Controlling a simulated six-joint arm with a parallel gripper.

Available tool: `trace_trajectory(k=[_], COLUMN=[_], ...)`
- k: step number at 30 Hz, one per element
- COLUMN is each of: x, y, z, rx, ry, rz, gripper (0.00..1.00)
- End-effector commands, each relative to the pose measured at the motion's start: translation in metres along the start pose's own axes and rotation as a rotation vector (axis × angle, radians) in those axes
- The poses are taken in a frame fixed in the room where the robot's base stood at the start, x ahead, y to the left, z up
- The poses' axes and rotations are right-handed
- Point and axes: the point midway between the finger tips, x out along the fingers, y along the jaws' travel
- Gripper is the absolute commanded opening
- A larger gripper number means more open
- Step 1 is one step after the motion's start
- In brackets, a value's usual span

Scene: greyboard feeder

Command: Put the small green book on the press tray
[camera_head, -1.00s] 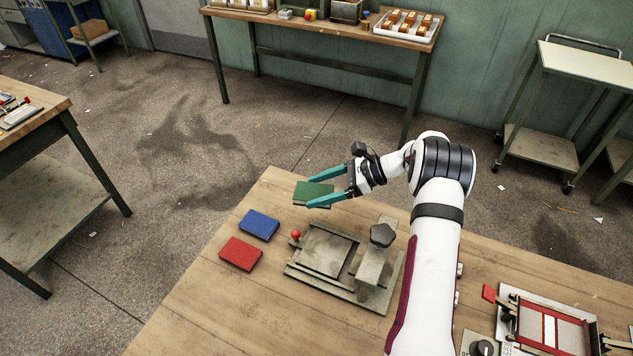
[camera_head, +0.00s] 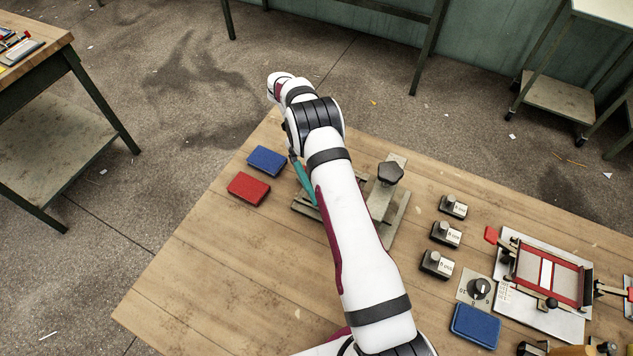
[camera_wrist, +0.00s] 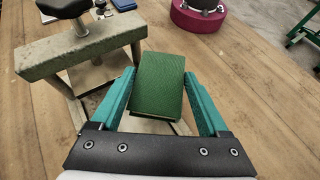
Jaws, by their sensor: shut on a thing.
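The small green book (camera_wrist: 158,85) is between the two teal fingers of my gripper (camera_wrist: 160,76), which is shut on it. In the head view only one teal finger of my gripper (camera_head: 303,181) shows, and my arm hides the book. The press has a dark knob (camera_head: 391,173) on a grey block. A corner of the press base (camera_head: 303,207) shows left of my arm, and the arm covers most of the tray. In the wrist view the grey press block (camera_wrist: 85,52) stands left of the book. I cannot tell whether the book touches the tray.
A blue book (camera_head: 267,160) and a red book (camera_head: 248,187) lie left of the press on the wooden table (camera_head: 215,270). Several small knobbed blocks (camera_head: 446,233), a dial (camera_head: 479,290), a blue pad (camera_head: 475,325) and a red-framed device (camera_head: 547,272) lie to the right. The front left of the table is clear.

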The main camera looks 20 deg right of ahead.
Motion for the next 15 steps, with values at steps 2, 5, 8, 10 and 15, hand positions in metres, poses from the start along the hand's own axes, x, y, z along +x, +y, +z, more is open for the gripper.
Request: trace_trajectory(k=[2,5,8,10,15], x=[-0.006,-0.012,-0.021,-0.028,-0.036], y=[0.006,0.015,0.021,0.023,0.026], z=[0.004,-0.006,-0.013,-0.018,-0.027], rx=[-0.082,-0.173,-0.251,-0.297,-0.353], ry=[0.001,0.003,0.008,0.009,0.011], rz=[0.155,0.322,0.47,0.558,0.661], gripper=[0.11,0.11,0.11,0.11,0.11])
